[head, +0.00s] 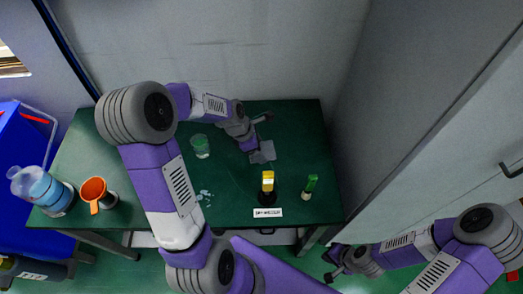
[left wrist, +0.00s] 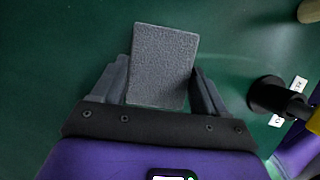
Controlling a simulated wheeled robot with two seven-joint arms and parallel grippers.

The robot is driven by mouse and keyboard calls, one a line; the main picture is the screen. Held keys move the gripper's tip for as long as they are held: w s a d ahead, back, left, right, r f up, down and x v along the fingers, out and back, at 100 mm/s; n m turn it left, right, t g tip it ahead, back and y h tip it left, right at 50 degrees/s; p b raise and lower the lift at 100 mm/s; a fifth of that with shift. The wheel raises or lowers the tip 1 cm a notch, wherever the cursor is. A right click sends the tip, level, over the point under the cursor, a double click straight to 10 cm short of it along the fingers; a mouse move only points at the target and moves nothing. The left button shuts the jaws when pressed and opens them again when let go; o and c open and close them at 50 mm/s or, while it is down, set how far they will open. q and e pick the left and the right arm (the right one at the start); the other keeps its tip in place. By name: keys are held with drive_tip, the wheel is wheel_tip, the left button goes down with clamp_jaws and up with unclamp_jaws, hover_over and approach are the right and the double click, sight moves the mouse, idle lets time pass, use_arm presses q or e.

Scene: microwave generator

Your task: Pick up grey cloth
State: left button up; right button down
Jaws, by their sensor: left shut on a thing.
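The grey cloth (left wrist: 163,62) is a small rectangular textured piece. In the left wrist view it sits between the two fingers of my left gripper (left wrist: 162,85), which is shut on it, and its far end sticks out past the fingertips. In the head view the cloth (head: 267,151) shows at the end of my left gripper (head: 256,150), over the green table. Whether it touches the table top is hard to tell. My right gripper (head: 335,264) is low at the right, off the table's front edge; its fingers are too small to read.
The green table (head: 235,205) also bears a clear glass (head: 201,147), a yellow-topped black item (head: 267,183), a green-capped bottle (head: 310,186), an orange mug (head: 95,193) and a blue-banded container (head: 48,190). Walls close in behind and right.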

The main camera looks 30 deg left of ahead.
use_arm(q)
wheel_tip(320, 180, up, 10)
drive_tip(key=p, duration=0.4)
